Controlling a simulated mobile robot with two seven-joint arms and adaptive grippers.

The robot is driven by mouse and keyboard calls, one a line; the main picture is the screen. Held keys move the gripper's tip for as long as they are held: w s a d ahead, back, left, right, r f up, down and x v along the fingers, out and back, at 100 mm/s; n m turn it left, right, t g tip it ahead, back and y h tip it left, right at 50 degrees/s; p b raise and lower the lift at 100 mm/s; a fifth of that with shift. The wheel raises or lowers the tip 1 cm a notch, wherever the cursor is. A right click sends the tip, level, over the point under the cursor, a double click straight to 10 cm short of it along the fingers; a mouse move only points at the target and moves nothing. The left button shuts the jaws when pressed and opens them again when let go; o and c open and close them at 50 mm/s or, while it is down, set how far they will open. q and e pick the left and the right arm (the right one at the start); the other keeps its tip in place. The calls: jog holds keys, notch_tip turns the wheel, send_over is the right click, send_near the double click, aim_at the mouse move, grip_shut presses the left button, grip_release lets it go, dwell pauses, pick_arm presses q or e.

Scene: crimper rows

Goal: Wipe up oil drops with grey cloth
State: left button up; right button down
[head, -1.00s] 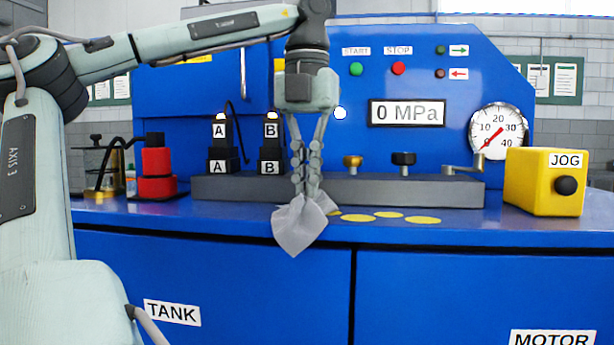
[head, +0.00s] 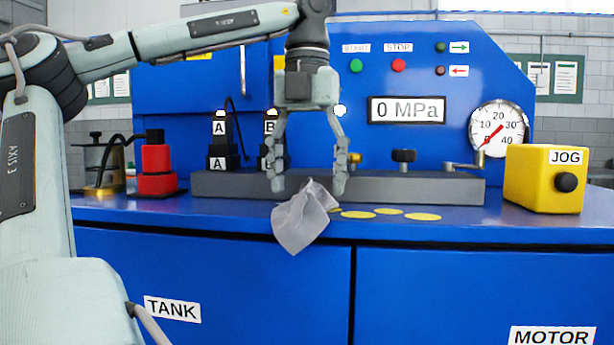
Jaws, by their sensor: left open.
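The grey cloth (head: 302,218) lies crumpled on the front edge of the blue bench top, with a corner hanging over the edge. My left gripper (head: 307,188) points down just above the cloth. Its two fingers are spread wide apart, one on each side of the cloth's upper peak, and it holds nothing. Several flat yellow oil drops (head: 390,212) lie on the bench top right of the cloth. The cloth's left part may hide others. My right gripper does not show.
A grey manifold block (head: 430,188) with knobs and a lever stands behind the drops. Black A and B blocks (head: 219,145) stand left, near a red cylinder (head: 157,165). A yellow JOG box (head: 545,180) stands right. The bench top (head: 465,220) between is clear.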

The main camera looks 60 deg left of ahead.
aim_at(306, 212)
pick_arm(q)
jog(key=shift+f+b, duration=0.85)
jog(key=shift+f, duration=0.55)
jog(key=shift+r, duration=0.1)
jog(key=shift+c, duration=0.3)
jog(key=shift+d, duration=0.1)
jog(key=c, duration=0.5)
jog(key=shift+s+f, duration=0.15)
jog(key=shift+f, duration=0.05)
grip_shut()
